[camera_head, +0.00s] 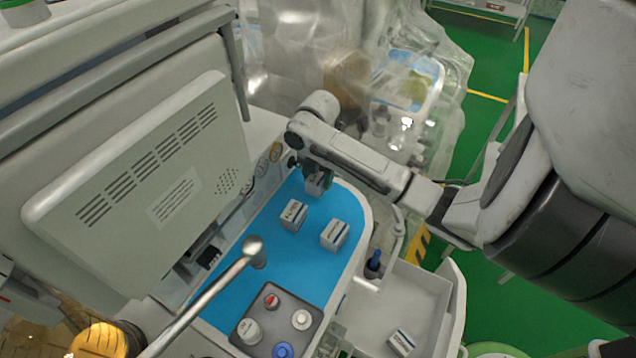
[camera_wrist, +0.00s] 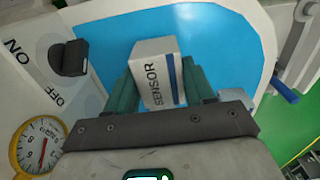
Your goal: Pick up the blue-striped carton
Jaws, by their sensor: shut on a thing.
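A white carton with a blue stripe and the word SENSOR (camera_wrist: 158,75) is between my gripper's fingers in the wrist view. My gripper (camera_wrist: 160,88) is shut on it, with one green finger against each side. In the head view my gripper (camera_head: 319,176) points down over the far end of the blue mat (camera_head: 262,262), and the held carton (camera_head: 317,186) shows partly below the fingers. I cannot tell whether its bottom touches the mat.
Two similar cartons stand on the mat nearer the camera, one at left (camera_head: 293,215) and one at right (camera_head: 333,235). A grey tray (camera_head: 250,312) holds small vials. A large monitor (camera_head: 140,190) stands at left. An open drawer (camera_head: 400,305) at right holds another carton (camera_head: 402,341).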

